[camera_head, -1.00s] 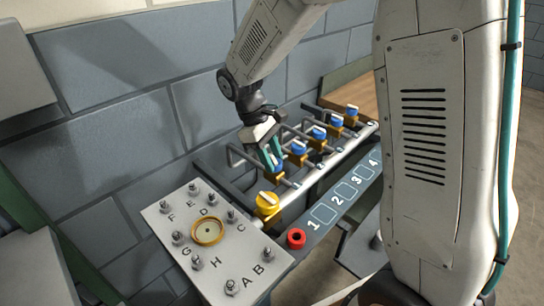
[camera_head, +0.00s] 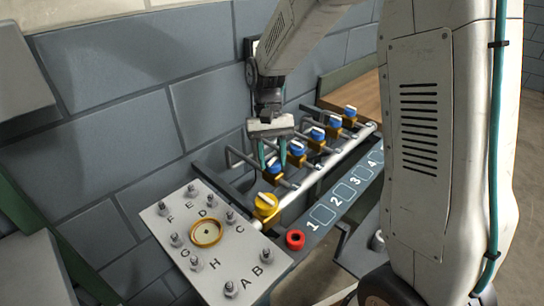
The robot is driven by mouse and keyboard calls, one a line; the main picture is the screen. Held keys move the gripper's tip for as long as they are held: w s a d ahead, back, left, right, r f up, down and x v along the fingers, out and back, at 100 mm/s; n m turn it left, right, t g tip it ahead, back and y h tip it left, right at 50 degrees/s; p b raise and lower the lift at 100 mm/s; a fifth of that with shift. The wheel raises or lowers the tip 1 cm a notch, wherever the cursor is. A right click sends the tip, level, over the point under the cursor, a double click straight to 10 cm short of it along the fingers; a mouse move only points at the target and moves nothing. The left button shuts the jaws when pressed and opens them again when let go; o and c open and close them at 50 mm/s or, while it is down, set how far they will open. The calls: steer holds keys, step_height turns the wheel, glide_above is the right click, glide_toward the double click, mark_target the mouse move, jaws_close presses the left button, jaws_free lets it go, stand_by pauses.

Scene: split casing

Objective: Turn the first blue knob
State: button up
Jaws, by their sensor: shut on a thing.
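The first blue knob (camera_head: 274,168) sits on a yellow valve body nearest the yellow knob, in the row above the panel numbered 1 to 4. My gripper (camera_head: 273,163) points down over it, with one teal finger on each side. The gripper is shut on this knob, and the fingers partly cover it. Further blue knobs stand behind it along the pipe: the second (camera_head: 298,148), the third (camera_head: 318,133), and more toward the far end.
A lettered plate (camera_head: 205,260) with several bolts and a brass ring is at the lower left. Grey bent handles and pipes rise close beside the knobs. A block wall stands behind.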

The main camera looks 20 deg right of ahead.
steer(key=shift+d+m+y, duration=0.1)
steer(key=shift+m+y, duration=0.2)
steer(key=shift+m, duration=0.7)
steer(key=o, duration=1)
steer(key=shift+r, duration=0.1)
steer(key=v, duration=0.7)
steer(key=shift+r, duration=0.35)
steer(key=shift+w, duration=0.1)
